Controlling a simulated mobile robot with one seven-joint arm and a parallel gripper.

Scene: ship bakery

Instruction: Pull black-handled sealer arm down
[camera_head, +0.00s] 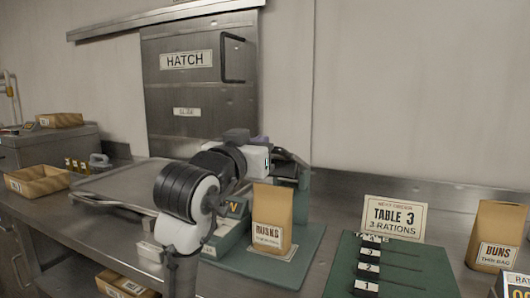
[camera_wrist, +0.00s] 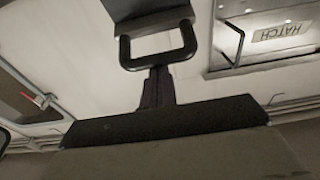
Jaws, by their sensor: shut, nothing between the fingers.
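The sealer (camera_head: 302,205) is a green stand on the steel counter, with a dark upper arm (camera_head: 291,163) that looks raised. A tan RUSKS bag (camera_head: 272,218) stands upright in front of it. In the wrist view the sealer's black loop handle (camera_wrist: 186,42) hangs from a grey block at the top. My gripper (camera_wrist: 157,74) is shut and empty, its fingertips at the handle's lower bar; I cannot tell if they touch. In the head view my arm reaches across from the lower left, and its hand hides part of the sealer and the handle.
A green TABLE 3 board (camera_head: 395,272) with numbered slots lies to the right. A BUNS bag (camera_head: 497,236) stands farther right. A metal tray (camera_head: 135,182) and an open tan box (camera_head: 38,181) lie left. The HATCH door (camera_head: 200,95) is behind.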

